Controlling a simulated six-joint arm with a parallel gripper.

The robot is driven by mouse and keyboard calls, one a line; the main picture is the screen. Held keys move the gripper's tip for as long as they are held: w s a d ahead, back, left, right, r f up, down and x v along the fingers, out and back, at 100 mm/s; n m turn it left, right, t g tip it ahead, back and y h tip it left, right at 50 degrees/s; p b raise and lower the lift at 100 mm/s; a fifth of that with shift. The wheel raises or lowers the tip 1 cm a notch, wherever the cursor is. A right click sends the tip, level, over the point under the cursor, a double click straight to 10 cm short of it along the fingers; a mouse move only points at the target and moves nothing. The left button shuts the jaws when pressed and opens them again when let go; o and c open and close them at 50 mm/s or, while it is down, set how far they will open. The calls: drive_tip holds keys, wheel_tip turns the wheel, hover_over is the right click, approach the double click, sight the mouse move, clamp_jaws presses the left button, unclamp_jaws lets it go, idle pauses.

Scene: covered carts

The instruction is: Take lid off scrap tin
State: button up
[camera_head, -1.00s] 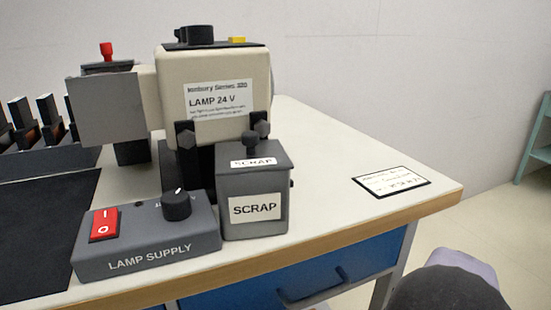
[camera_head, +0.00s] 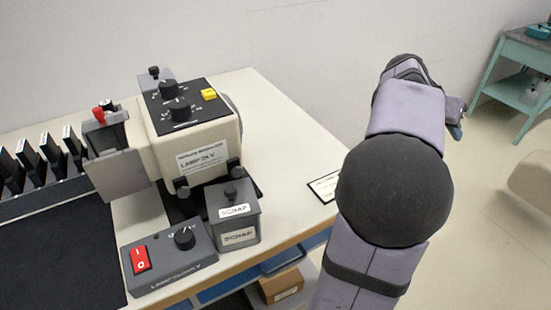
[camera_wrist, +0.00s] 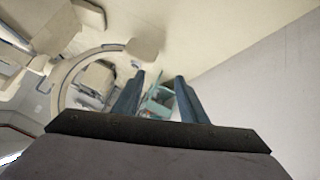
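The scrap tin (camera_head: 239,238) is a small grey box with a white SCRAP label, standing near the front edge of the light bench top in the head view. Its grey lid (camera_head: 222,202) is on it, with a black knob (camera_head: 231,190) and a second SCRAP label on top. My gripper (camera_head: 456,120) is well to the right of the tin, past the bench's right side, partly hidden behind my arm. In the wrist view my gripper (camera_wrist: 159,78) has its two blue fingers apart, with nothing held between them. The tin is not recognisable there.
The lamp supply box (camera_head: 168,262) stands left of the tin. The cream lamp housing (camera_head: 205,140) stands close behind it. A label card (camera_head: 324,186) lies to the right on otherwise clear bench top. A teal cart (camera_head: 515,85) stands at the far right.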

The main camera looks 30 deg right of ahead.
drive_tip(key=w+a+r+m+y+p, duration=0.1)
drive_tip(key=a+r+p, duration=0.3)
drive_tip(key=r, duration=0.3)
drive_tip(key=w+a+r+y+p, duration=0.1)
drive_tip(key=w+a+r+p, duration=0.1)
drive_tip(key=a+r+p, duration=0.35)
drive_tip(key=n+t+y+p, duration=0.2)
drive_tip(key=n+y+p, duration=0.3)
drive_tip(key=p, duration=0.7)
hover_over(230, 189)
drive_tip(key=a, duration=0.2)
wheel_tip(230, 189, down, 2)
drive_tip(key=f+y, duration=0.1)
drive_tip(key=shift+m, duration=0.4)
drive_tip(key=shift+d+f+p, duration=0.3)
drive_tip(key=shift+f+p, duration=0.05)
drive_tip(key=shift+f, duration=0.75)
drive_tip(key=shift+d+f+p, duration=0.25)
drive_tip(key=shift+f+p, duration=0.1)
drive_tip(key=shift+f, duration=0.8)
drive_tip(key=shift+d+f+p, duration=0.3)
drive_tip(key=shift+f+p, duration=0.05)
drive_tip(key=shift+f, duration=0.75)
